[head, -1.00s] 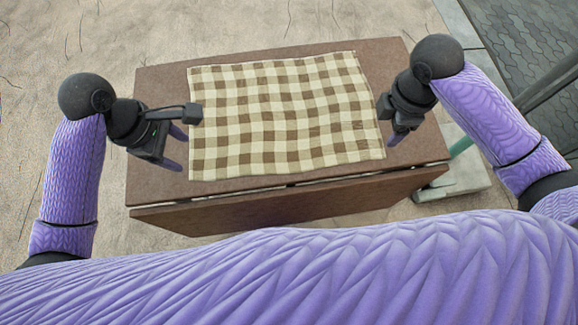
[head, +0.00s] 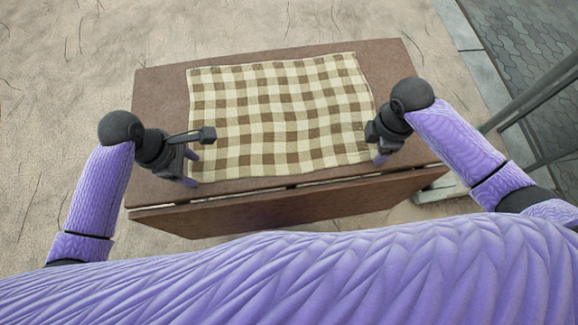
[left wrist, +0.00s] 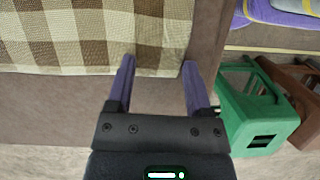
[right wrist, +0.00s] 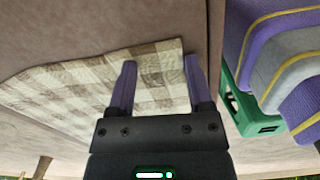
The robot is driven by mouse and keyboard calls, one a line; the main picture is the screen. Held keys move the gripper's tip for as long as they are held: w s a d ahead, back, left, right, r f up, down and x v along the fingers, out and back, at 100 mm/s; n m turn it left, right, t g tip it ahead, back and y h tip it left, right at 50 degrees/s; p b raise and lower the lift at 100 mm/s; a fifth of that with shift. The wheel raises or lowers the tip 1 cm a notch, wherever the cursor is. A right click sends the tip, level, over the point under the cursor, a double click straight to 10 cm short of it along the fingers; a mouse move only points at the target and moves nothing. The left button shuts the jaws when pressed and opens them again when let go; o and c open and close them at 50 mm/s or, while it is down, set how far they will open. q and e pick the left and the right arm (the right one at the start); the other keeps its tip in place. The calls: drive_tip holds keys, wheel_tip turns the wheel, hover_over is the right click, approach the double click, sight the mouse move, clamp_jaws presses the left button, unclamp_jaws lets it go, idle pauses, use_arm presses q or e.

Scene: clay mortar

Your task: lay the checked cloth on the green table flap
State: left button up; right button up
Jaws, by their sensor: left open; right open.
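The checked cloth (head: 280,110), brown and cream, lies spread on the brown table top (head: 160,100). A flap (head: 300,208) hangs down along the table's near side; it looks brown, and I see no green flap. My left gripper (head: 191,168) is open at the cloth's near left corner. In the left wrist view the cloth's edge (left wrist: 85,45) reaches between the fingertips (left wrist: 160,62). My right gripper (head: 379,157) is open at the near right corner. In the right wrist view the cloth corner (right wrist: 150,75) lies between the fingers (right wrist: 160,65); whether they touch it is unclear.
A green stool (left wrist: 255,115) stands beside the table in the left wrist view, with a brown piece next to it. Purple and grey cushion-like shapes (right wrist: 285,60) show in the right wrist view. Sandy ground (head: 60,60) surrounds the table.

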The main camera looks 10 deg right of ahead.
use_arm(q)
clamp_jaws()
use_arm(e)
drive_tip(key=shift+s+f, duration=0.1)
clamp_jaws()
